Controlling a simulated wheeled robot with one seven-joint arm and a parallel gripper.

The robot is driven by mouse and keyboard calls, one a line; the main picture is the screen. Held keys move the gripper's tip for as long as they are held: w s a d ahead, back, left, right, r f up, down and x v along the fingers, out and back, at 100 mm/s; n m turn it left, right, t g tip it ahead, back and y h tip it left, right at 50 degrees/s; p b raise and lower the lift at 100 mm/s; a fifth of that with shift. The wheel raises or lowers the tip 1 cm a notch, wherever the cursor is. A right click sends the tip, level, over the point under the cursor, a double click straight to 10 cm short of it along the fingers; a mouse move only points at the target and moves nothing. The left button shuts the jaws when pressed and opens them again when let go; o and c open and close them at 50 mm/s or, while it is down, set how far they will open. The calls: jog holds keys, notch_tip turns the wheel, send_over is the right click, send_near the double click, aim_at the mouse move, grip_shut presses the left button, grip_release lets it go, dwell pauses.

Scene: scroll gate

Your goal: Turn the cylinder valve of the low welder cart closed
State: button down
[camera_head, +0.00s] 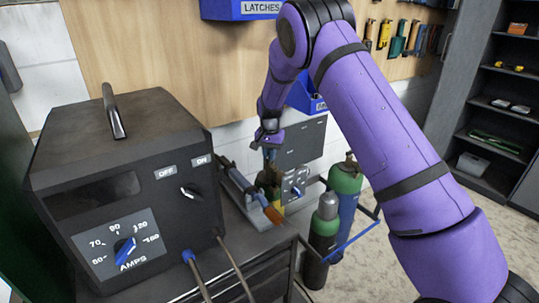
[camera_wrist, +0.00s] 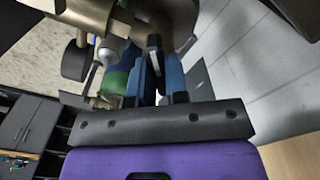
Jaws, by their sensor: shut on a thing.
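My gripper (camera_head: 270,150) reaches down behind the big welder. In the wrist view its two blue fingers (camera_wrist: 157,78) are closed around a small dark piece (camera_wrist: 154,43), which looks like the cylinder valve's handle. Brass fittings (camera_wrist: 92,10) and a round dark gauge (camera_wrist: 75,64) are beside the fingers. A green surface (camera_wrist: 116,80), seemingly a cylinder, shows behind them. In the head view a small grey welder unit (camera_head: 303,160) with a dial stands beyond my gripper. The valve's exact turn angle cannot be read.
The big dark welder (camera_head: 125,190) stands on a bench at left, with a torch (camera_head: 262,202) beside it. A green cylinder (camera_head: 346,178) and a shorter one (camera_head: 323,225) stand by a blue rail (camera_head: 353,238). Shelves (camera_head: 500,130) stand at right. Floor is clear at lower right.

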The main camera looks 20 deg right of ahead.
jog(key=m, duration=0.3)
jog(key=shift+m, duration=2.2)
jog(key=c, duration=1.1)
grip_release()
jog(key=shift+r, duration=0.1)
notch_tip(320, 180, up, 11)
jog(key=shift+f, duration=0.2)
jog(key=shift+r, duration=0.1)
